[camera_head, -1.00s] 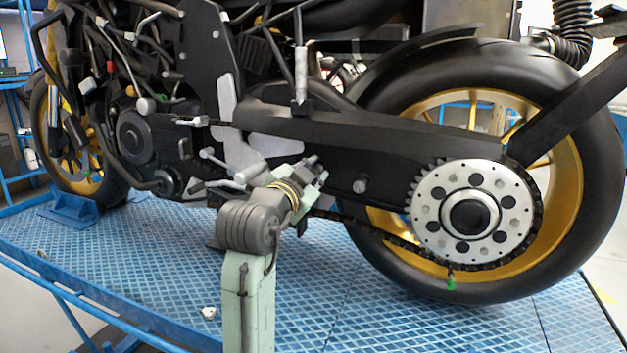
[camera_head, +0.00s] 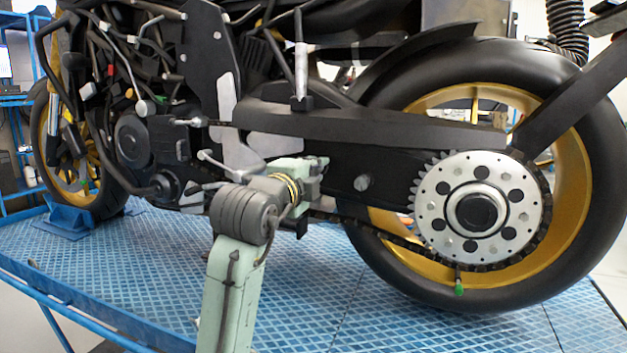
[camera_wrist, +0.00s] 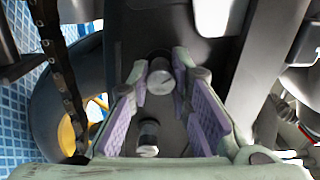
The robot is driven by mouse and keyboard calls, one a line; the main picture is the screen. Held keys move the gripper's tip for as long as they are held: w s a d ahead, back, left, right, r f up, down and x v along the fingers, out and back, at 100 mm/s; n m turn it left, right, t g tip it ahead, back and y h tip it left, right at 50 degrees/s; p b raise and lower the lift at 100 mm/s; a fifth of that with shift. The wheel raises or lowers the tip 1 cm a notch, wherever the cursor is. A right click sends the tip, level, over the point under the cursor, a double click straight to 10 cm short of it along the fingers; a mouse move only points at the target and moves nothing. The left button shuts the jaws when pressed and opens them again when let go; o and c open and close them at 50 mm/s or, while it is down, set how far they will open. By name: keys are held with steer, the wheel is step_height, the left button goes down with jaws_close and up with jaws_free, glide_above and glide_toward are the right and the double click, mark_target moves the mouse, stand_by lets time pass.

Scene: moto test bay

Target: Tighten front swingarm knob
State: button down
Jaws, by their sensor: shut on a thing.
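The swingarm (camera_head: 400,165) is a long black beam ahead of the rear wheel. In the wrist view, the front swingarm knob (camera_wrist: 160,76) is a round grey metal knob with a dark line on its face. My gripper (camera_wrist: 158,68) has its purple-padded fingertips on both sides of this knob and is shut on it. In the head view, my gripper (camera_head: 316,178) is against the swingarm and hides the front knob. A second, similar knob (camera_head: 362,183) sits further back on the swingarm, free of my gripper. It also shows lower in the wrist view (camera_wrist: 148,138).
The chain (camera_head: 395,240) and the silver rear sprocket (camera_head: 478,210) lie to the right of my gripper. The footpeg and lever parts (camera_head: 238,172) are close on its left. The blue platform (camera_head: 300,305) below is clear.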

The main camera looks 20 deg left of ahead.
steer(key=m+b, duration=0.2)
steer(key=m, duration=0.4)
steer(key=shift+m, duration=0.3)
stand_by(0.4)
steer(key=c, duration=1.4)
jaws_free()
steer(key=shift+c, duration=0.2)
steer(key=s, duration=1.2)
steer(key=shift+a, duration=0.15)
